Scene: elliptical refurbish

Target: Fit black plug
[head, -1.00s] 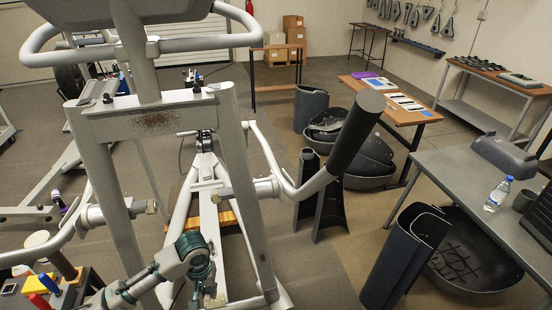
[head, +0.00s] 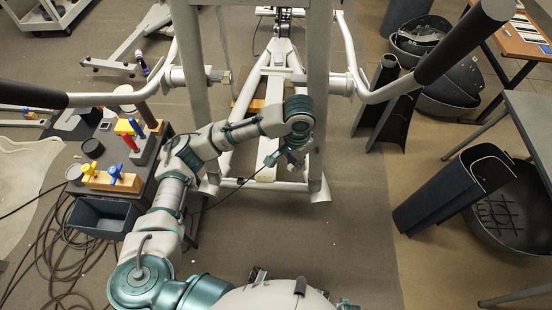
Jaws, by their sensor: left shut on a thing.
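My left gripper (head: 288,158) is low at the front of the elliptical's frame (head: 320,100), between its two front uprights. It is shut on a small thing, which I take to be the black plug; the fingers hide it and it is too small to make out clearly. A thin dark cable (head: 228,194) runs down to the left from near the gripper, across the floor. I cannot tell whether the plug touches the frame. My right gripper is not in view.
A dark cart (head: 147,181) on the left carries tools, a black round cap (head: 93,148) and a blue-grey bin (head: 104,216). Coiled cables (head: 62,262) lie on the floor beside it. Dark cover panels (head: 452,190) stand at the right. The floor in front is clear.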

